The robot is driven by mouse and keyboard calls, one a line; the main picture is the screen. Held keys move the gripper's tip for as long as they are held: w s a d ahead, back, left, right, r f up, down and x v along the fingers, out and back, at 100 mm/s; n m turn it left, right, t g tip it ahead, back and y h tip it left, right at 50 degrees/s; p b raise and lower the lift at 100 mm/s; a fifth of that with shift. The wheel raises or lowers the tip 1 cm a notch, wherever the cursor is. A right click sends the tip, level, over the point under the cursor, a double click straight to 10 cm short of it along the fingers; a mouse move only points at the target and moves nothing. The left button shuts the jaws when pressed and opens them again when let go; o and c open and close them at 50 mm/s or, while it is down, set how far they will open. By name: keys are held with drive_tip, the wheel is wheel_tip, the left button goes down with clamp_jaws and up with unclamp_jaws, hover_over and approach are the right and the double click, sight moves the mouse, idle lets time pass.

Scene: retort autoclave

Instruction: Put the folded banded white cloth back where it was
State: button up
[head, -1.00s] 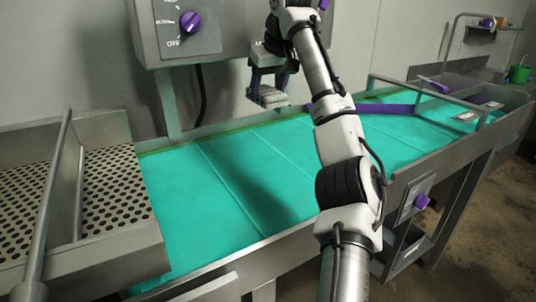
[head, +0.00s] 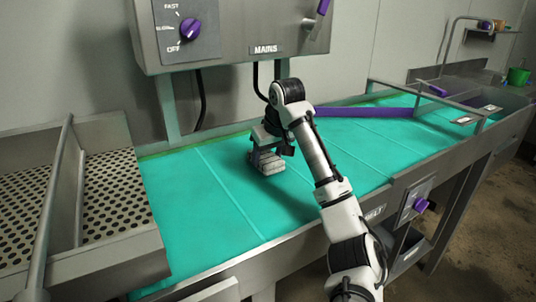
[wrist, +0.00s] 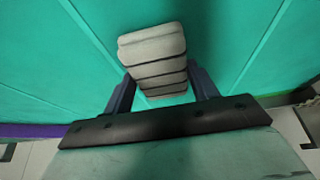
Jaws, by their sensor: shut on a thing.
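The folded white cloth with dark bands (head: 268,162) is held at the end of my arm, over the green belt (head: 220,200). In the wrist view the banded cloth (wrist: 154,58) sits between the two dark fingers of my gripper (wrist: 160,90). The gripper is shut on it. In the head view my gripper (head: 270,145) is partly hidden by my own wrist. The cloth is low, close to the belt surface. I cannot tell whether it touches the belt.
A purple bar (head: 365,111) crosses the belt on the right. A perforated metal tray (head: 115,190) stands at the left. A control box with a purple knob (head: 190,28) hangs above the belt's back edge. The belt at front left is clear.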

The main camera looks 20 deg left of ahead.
drive_tip(key=shift+f, duration=0.2)
drive_tip(key=shift+f, duration=0.1)
drive_tip(key=o, duration=0.9)
drive_tip(key=shift+o, duration=0.2)
